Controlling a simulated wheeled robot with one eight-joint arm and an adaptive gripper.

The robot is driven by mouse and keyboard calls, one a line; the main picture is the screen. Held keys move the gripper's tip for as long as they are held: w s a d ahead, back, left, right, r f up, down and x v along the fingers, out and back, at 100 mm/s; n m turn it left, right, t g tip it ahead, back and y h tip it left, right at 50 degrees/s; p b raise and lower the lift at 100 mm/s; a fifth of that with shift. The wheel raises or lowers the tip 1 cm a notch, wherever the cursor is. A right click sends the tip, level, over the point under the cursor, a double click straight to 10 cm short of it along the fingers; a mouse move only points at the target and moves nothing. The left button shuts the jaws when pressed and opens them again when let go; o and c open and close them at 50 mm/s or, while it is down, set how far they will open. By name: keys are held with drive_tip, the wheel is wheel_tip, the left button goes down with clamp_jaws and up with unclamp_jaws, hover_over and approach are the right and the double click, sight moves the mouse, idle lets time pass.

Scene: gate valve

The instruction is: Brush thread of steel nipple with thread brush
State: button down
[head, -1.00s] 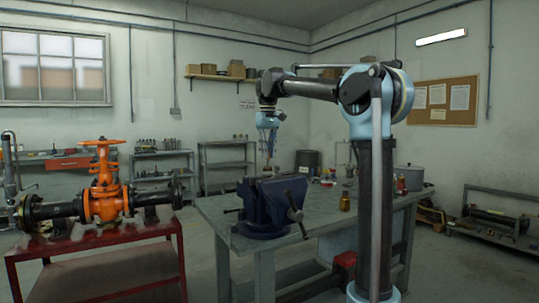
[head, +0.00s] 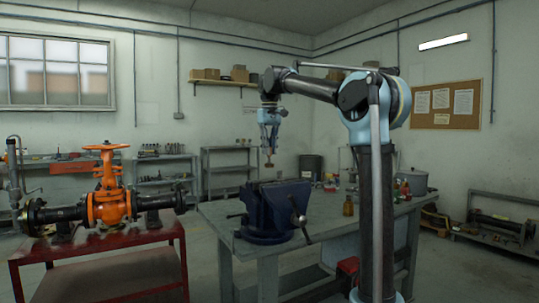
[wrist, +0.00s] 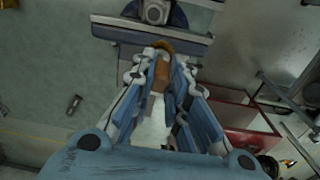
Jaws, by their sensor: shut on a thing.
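My gripper (head: 268,150) points down above the blue bench vise (head: 275,208). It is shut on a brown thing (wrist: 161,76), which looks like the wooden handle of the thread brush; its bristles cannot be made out. The held thing's lower end (head: 269,164) hangs just above the vise jaws, apparently clear of them. In the wrist view the vise (wrist: 150,33) lies beyond the fingertips. A small grey cylindrical piece (wrist: 73,103) lies on the bench top to the left; I cannot tell whether it is the steel nipple. No nipple can be made out in the jaws.
An orange gate valve (head: 108,205) stands on a red table (head: 100,262) at the left.

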drive_tip(key=shift+r, duration=1.35)
